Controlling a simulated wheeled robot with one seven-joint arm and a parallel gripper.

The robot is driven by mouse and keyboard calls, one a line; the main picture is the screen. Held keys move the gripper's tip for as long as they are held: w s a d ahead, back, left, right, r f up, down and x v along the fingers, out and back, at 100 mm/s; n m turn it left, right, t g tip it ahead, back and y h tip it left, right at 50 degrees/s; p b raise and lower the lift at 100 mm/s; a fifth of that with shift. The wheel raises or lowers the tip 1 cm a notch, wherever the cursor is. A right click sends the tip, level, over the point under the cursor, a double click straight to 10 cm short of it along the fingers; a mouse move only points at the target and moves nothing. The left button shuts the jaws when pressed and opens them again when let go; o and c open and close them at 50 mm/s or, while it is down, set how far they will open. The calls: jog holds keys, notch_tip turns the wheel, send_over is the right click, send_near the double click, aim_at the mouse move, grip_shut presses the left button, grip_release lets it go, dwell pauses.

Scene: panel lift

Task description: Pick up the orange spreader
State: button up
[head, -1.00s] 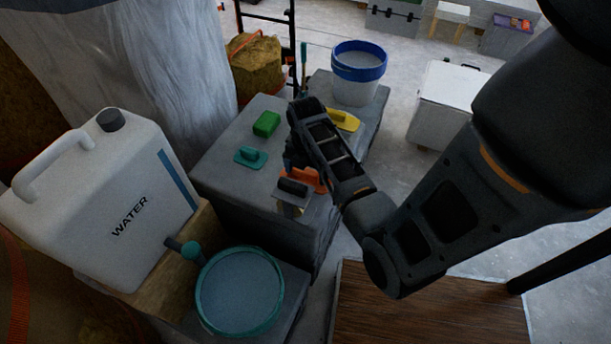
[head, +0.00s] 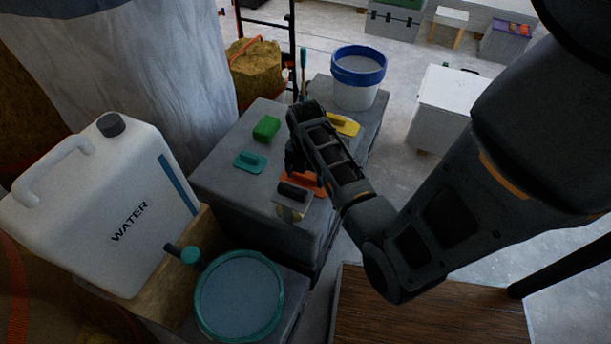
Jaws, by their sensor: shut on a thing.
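The orange spreader (head: 314,188) lies on the grey bench top near its front edge, partly hidden by my arm and by a dark-handled steel trowel (head: 292,210) in front of it. My gripper (head: 296,172) points down at the spreader and is shut on it. The fingertips are mostly hidden behind my wrist and the spreader. I cannot see a clear gap between the spreader and the bench.
The grey bench (head: 225,180) also bears a teal float (head: 250,161), a green block (head: 266,128), a yellow float (head: 345,126) and a blue-rimmed bucket (head: 358,85). A water jug (head: 120,215) and a teal-rimmed bucket (head: 238,295) stand at front left.

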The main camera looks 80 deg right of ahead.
notch_tip(320, 180, up, 4)
jog(key=shift+f, duration=0.15)
jog(key=s+d+r, duration=0.5)
jog(key=d+r, duration=0.2)
jog(key=d, duration=0.3)
jog(key=shift+d, duration=0.25)
jog(key=shift+s, duration=0.1)
jog(key=o, duration=0.5)
jog(key=c, duration=0.3)
